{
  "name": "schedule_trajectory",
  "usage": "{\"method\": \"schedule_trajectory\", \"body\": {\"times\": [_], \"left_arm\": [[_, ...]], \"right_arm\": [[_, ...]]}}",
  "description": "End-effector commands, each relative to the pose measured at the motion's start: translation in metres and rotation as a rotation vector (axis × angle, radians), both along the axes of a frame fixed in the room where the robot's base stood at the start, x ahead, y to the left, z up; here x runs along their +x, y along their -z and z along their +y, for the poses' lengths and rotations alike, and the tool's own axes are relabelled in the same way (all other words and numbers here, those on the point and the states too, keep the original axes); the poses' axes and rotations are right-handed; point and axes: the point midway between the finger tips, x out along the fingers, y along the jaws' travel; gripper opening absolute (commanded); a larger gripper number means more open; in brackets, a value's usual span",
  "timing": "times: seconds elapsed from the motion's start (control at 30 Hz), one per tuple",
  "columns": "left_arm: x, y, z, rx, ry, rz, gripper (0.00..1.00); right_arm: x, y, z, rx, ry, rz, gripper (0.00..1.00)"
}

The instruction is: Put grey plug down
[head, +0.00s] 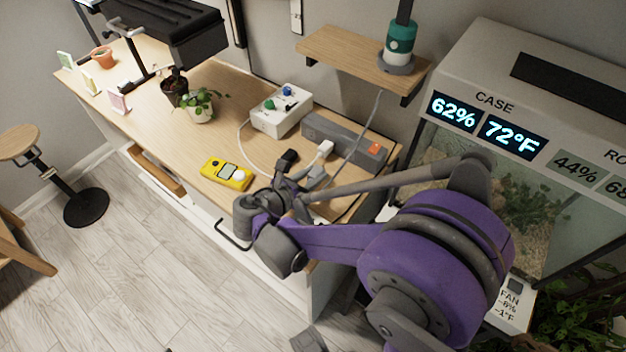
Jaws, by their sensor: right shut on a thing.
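My right gripper (298,178) is low over the front right part of the wooden table, its fingers shut. A small grey plug (317,175) shows at the fingers, partly hidden by them, and the gripper appears shut on it. I cannot tell whether the plug touches the tabletop. A black plug (287,160) and a white plug (325,149) are close beside the gripper. My left gripper is not in view.
A grey power strip (343,141) and a white box (281,112) with green and blue knobs lie behind. A yellow meter (227,174) is left of the gripper. Potted plants (201,104) stand farther left. A glass case (500,190) stands at right.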

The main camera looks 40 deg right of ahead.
Motion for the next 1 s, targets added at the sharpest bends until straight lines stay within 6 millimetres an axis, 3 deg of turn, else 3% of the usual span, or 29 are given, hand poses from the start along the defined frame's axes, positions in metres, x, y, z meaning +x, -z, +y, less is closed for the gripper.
{"method": "schedule_trajectory", "body": {"times": [0.13,0.87,0.9,1.0], "left_arm": [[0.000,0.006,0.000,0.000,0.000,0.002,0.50],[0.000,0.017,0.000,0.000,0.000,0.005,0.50],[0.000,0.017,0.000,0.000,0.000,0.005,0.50],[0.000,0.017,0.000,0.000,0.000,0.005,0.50]], "right_arm": [[0.000,0.018,0.000,0.000,0.000,0.000,0.00],[0.000,0.031,0.001,0.005,0.001,0.000,0.00],[-0.001,0.031,0.001,0.006,0.001,0.000,0.41],[-0.001,0.032,0.001,0.007,0.001,-0.001,0.59]]}}
